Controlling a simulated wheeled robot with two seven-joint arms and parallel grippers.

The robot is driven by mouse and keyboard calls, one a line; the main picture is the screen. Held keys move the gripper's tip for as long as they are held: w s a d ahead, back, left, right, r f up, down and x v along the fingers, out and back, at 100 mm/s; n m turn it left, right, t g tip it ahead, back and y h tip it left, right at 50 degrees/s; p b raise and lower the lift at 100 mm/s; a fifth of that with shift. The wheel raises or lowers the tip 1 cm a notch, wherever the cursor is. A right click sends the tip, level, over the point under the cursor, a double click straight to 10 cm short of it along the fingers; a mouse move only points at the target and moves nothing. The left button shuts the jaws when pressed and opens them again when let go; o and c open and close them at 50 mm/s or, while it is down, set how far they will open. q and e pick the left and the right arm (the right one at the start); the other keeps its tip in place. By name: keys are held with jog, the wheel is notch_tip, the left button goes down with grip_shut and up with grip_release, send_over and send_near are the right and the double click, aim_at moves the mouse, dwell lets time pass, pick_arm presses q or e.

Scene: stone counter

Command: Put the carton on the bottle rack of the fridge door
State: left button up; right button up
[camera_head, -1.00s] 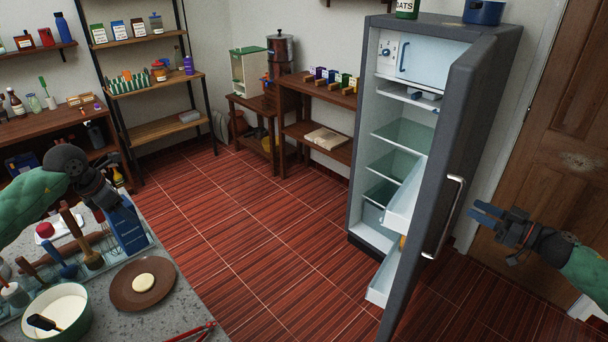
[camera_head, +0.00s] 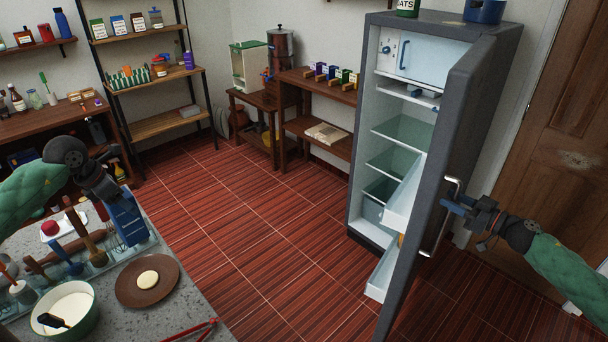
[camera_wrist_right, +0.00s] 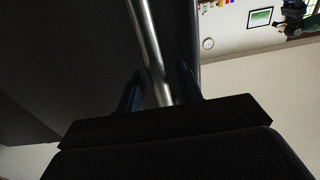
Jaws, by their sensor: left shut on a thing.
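My left gripper (camera_head: 112,195) is shut on a blue carton (camera_head: 128,222) and holds it over the counter. The fridge (camera_head: 366,150) stands at the right with its door (camera_head: 440,190) ajar. White racks show on the door's inner side, an upper one (camera_head: 402,198) and a low one (camera_head: 382,278); which is the bottle rack I cannot tell, and the door hides most of both. My right gripper (camera_head: 452,204) is at the door handle (camera_head: 437,225). In the right wrist view the handle (camera_wrist_right: 147,45) runs between the two parted fingers (camera_wrist_right: 158,88).
The stone counter (camera_head: 200,265) at front left holds a brown plate (camera_head: 135,292), a pot (camera_head: 88,318) and several utensils. Shelves and benches line the back wall. The red floor between the counter and the fridge is clear.

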jog(key=shift+w+a, duration=0.1)
grip_shut()
jog(key=s+d+n+g+y+b, duration=0.1)
jog(key=s+d, duration=0.3)
jog(key=d, duration=0.7)
jog(key=shift+s+d+r+g+y+b, duration=0.15)
jog(key=shift+s+d+g+y+b, duration=0.05)
jog(key=shift+g+y+b, duration=0.15)
